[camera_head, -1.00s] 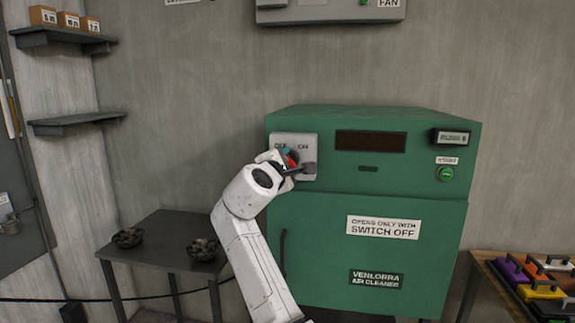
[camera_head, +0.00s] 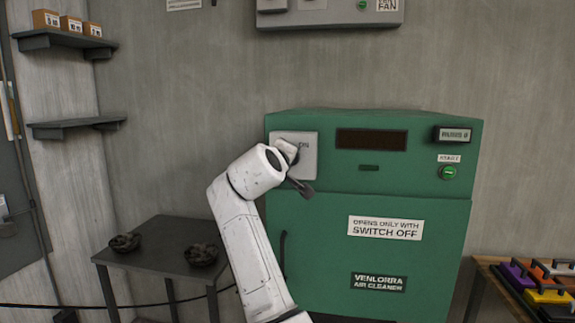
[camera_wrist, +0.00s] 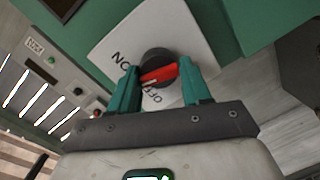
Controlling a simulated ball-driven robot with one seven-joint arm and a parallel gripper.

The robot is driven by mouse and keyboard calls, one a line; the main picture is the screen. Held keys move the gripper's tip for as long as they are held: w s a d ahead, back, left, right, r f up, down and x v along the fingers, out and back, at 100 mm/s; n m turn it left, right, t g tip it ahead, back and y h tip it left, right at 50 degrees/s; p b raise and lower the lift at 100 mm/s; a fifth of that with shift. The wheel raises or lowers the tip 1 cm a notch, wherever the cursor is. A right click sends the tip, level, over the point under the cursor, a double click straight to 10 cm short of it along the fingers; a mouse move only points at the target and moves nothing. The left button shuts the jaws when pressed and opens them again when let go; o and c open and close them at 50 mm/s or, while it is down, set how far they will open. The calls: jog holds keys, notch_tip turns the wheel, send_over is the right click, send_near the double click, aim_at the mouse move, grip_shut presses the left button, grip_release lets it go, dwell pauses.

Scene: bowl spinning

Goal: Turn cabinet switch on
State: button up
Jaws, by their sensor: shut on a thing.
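The cabinet (camera_head: 400,240) is a green air cleaner standing against the wall. Its switch plate (camera_head: 308,160) is light grey, at the upper left of its front; it also shows in the wrist view (camera_wrist: 200,42). There a round black knob with a red handle (camera_wrist: 158,75) sits on the plate beside ON and OFF lettering. My gripper (camera_wrist: 159,70) has its two teal fingers on either side of the red handle, shut on it. I cannot tell which label the handle points at. In the head view my gripper (camera_head: 288,152) hides the knob and the OFF lettering.
A green button (camera_head: 448,172) and small display (camera_head: 454,135) are on the cabinet's right. A dark side table (camera_head: 160,250) with two dark round objects stands at left. A grey panel (camera_head: 330,15) hangs above.

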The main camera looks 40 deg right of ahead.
jog(key=m+y+b, duration=0.1)
jog(key=m+b, duration=0.1)
jog(key=m, duration=0.3)
jog(key=shift+s+d+r+t, duration=0.1)
jog(key=shift+t, duration=0.3)
dwell(0.4)
jog(key=o, duration=1)
jog(key=b+v, duration=0.2)
jog(key=v, duration=0.8)
jog(key=shift+s+a, duration=0.3)
